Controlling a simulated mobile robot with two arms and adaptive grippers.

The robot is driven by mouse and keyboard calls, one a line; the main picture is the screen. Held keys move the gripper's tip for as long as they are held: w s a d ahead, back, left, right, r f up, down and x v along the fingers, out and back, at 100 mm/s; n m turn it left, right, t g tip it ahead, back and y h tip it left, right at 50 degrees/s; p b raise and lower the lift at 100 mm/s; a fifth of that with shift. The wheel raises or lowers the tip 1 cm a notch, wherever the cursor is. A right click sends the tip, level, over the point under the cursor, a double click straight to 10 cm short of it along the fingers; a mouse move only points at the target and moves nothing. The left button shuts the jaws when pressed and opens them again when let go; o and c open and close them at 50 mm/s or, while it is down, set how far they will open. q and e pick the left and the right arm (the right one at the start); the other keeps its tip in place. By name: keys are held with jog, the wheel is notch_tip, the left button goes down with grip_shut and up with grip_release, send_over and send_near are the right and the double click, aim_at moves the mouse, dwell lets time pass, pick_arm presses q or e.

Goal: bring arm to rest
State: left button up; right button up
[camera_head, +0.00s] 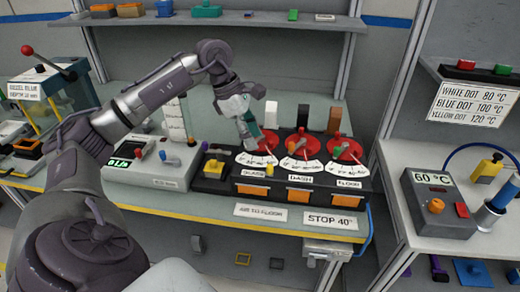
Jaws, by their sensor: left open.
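My left arm comes in from the left and arches over the bench. My left gripper (252,135) points down beside the leftmost red dial (268,142) of the dashboard module (305,190). Its jaws are open; I cannot tell whether they touch the dial or the part behind it. The module has three red dials with white scales, including the middle dial (299,145) and the right dial (345,151). Labels below them include "DASH" and "FLOOR", with orange tabs underneath. My right gripper is not in view.
Left of the module stand a yellow button box (211,169) and a white device with a green display (150,163). A "60 °C" box (437,205) stands on the right bench. A metal upright (398,100) separates the benches. A shelf (240,18) with small parts runs along the back.

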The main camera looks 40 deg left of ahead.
pick_arm(q)
jog(key=shift+s+a+r, duration=0.15)
jog(key=shift+a+r, duration=0.1)
jog(key=shift+r, duration=0.35)
jog(key=shift+d, duration=0.1)
